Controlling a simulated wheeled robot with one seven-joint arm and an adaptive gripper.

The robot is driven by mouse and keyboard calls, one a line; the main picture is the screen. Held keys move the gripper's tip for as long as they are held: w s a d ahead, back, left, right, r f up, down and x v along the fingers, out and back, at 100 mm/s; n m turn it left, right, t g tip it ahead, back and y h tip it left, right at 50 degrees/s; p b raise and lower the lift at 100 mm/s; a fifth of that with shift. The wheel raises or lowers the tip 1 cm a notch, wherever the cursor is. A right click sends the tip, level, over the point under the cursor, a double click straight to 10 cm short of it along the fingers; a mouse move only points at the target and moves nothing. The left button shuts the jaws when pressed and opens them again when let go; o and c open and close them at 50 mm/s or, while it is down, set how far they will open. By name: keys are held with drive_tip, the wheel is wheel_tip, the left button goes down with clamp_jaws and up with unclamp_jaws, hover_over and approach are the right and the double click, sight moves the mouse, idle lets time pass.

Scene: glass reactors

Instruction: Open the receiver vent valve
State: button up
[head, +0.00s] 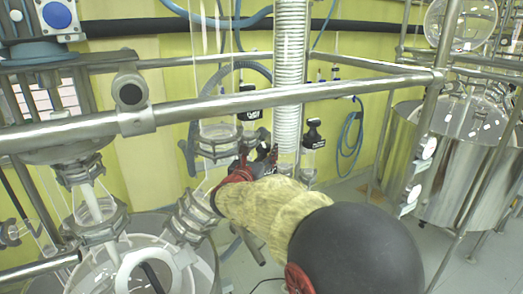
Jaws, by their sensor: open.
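My arm, with a yellow sleeve and red bands, reaches from the lower right toward the glassware in the middle of the head view. My gripper (264,158) is a dark shape just past the red wrist, small and partly hidden by the arm. It is near several black-handled valves on the glass piping. One black valve handle (249,115) is just above and left of it. Another black valve handle (313,134) is to its right, by the foot of the white coiled condenser. I cannot tell which is the receiver vent valve, or whether my gripper touches any handle.
A steel rail (210,107) crosses in front of the glassware, above my forearm. A glass vessel (120,262) with clamped necks stands at the lower left. Steel tanks (470,165) stand at the right. A blue hose (347,150) hangs on the yellow wall.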

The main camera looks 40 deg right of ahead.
drive_tip(key=shift+w+d, duration=0.1)
drive_tip(key=shift+c, duration=1.1)
drive_tip(key=c, duration=0.9)
drive_tip(key=shift+c, duration=0.2)
drive_tip(key=b, duration=0.2)
drive_tip(key=n+t+b, duration=0.1)
drive_tip(key=b, duration=0.2)
drive_tip(key=shift+s+f+y+b, duration=0.2)
drive_tip(key=shift+f+y+b, duration=0.05)
drive_tip(key=shift+y+b, duration=0.15)
drive_tip(key=t+b, duration=0.1)
drive_tip(key=b, duration=0.2)
drive_tip(key=shift+d+f+n+y, duration=0.1)
drive_tip(key=shift+n+y, duration=0.3)
drive_tip(key=shift+s+t+b, duration=0.1)
drive_tip(key=shift+t+b, duration=0.2)
drive_tip(key=shift+b, duration=0.65)
drive_tip(key=n+t+y+b, duration=0.1)
drive_tip(key=b, duration=0.4)
drive_tip(key=shift+d+y, duration=0.1)
drive_tip(key=shift+y, duration=0.2)
drive_tip(key=n+t+y+b, duration=0.1)
drive_tip(key=b, duration=0.3)
drive_tip(key=shift+s+d+b, duration=0.1)
drive_tip(key=shift+b, duration=0.3)
